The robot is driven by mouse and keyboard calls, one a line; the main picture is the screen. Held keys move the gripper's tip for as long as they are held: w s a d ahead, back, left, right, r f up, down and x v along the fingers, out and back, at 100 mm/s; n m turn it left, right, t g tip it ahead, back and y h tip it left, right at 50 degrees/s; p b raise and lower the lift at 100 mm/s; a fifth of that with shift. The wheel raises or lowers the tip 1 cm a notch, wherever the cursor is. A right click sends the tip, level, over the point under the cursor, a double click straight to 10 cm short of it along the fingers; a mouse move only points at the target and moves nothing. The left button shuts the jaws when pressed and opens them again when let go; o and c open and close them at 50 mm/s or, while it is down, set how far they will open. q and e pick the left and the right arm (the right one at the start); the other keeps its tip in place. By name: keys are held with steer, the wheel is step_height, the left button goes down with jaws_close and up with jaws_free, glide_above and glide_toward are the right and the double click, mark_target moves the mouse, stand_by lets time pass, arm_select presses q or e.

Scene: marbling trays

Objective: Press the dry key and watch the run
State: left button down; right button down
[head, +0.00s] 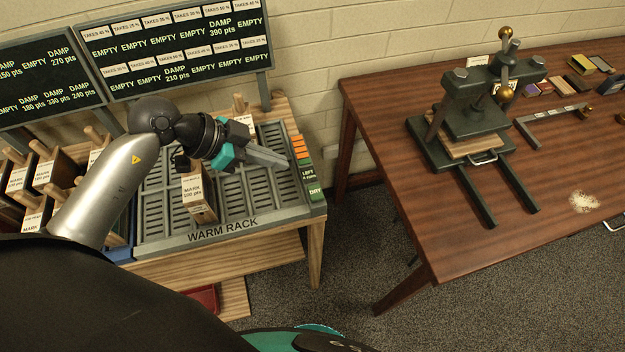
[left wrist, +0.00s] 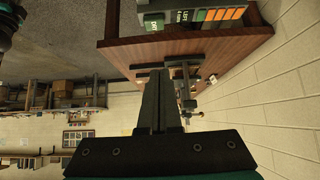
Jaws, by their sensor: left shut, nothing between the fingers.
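The green dry key (head: 315,196) is at the right front corner of the grey warm rack (head: 222,237), below a column of orange keys and a green label reading LEFT. It also shows upside down at the top of the left wrist view (left wrist: 152,26). My left gripper (head: 287,164) is shut and empty. Its fingers point right over the rack's right side, near the orange keys, behind and left of the dry key in the head view. In the left wrist view the shut fingers (left wrist: 160,76) appear apart from the key. My right gripper is not in view.
A wooden-backed block (head: 197,196) marked MARK stands in the rack. A display board (head: 178,48) above lists EMPTY, DAMP 390 pts and DAMP 210 pts. A brown table (head: 400,100) with a dark press (head: 478,120) stands to the right, across a floor gap.

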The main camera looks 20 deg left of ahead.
arm_select(q)
glide_above(312, 190)
steer(key=f, duration=0.6)
steer(key=shift+a+f+b, duration=0.2)
steer(key=shift+f+b, duration=0.1)
steer(key=shift+b, duration=0.05)
steer(key=f, duration=0.3)
steer(key=shift+w+d+f+b, duration=0.1)
steer(key=shift+d+f+b, duration=0.1)
steer(key=shift+f+b, duration=0.15)
steer(key=shift+f, duration=0.4)
steer(key=shift+f, duration=0.1)
